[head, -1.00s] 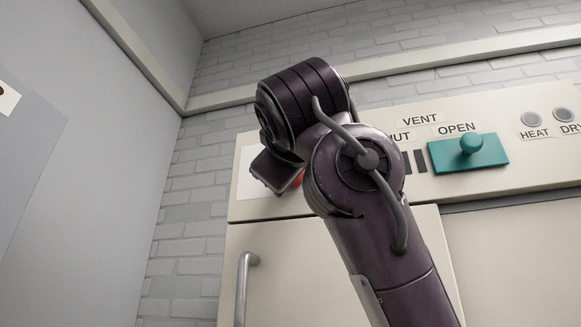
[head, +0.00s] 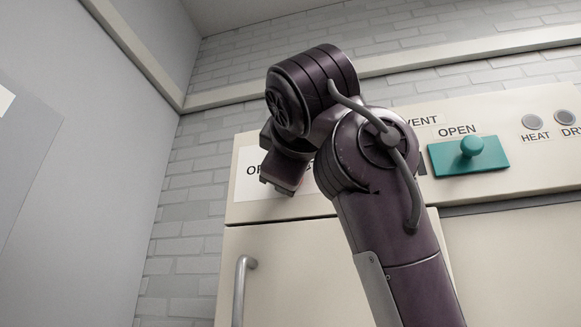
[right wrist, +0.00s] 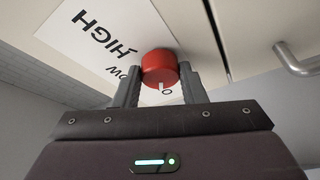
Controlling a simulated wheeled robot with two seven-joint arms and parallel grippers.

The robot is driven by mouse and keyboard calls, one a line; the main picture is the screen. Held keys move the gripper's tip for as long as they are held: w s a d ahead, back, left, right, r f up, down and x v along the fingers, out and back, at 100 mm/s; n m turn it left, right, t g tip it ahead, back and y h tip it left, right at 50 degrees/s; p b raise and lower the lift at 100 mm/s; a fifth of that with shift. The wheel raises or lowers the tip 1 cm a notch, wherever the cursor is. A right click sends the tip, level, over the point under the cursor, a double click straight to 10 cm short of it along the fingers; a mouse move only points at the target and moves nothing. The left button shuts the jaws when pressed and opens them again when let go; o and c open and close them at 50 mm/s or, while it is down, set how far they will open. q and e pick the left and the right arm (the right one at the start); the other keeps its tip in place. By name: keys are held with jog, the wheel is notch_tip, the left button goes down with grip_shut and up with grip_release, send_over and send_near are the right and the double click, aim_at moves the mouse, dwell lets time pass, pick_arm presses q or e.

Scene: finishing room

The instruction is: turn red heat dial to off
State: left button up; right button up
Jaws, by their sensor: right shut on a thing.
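The red heat dial (right wrist: 160,66) is between the two fingers of my right gripper (right wrist: 160,78) in the right wrist view. The fingers are shut on its sides. A short white mark shows on the dial's lower face, close to a partly covered "O" on the white label (right wrist: 85,38). "HIGH" and part of "LOW" also show there. In the head view my right gripper (head: 284,168) is at the panel and hides the dial. The letters "OF" on the label (head: 250,158) show to its left. My left gripper is not in view.
The cream panel (head: 385,205) carries a teal vent slider with a knob (head: 471,147) at "OPEN". Two round grey indicators, heat (head: 532,121) and dry (head: 565,117), are at its right. A door handle (head: 242,285) stands out below. A grey wall is at left.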

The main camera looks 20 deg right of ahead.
jog(key=o, duration=1)
jog(key=b+v, duration=0.3)
jog(key=v, duration=0.4)
jog(key=shift+s+a+f, duration=0.1)
jog(key=shift+s+f, duration=0.05)
jog(key=shift+s, duration=0.2)
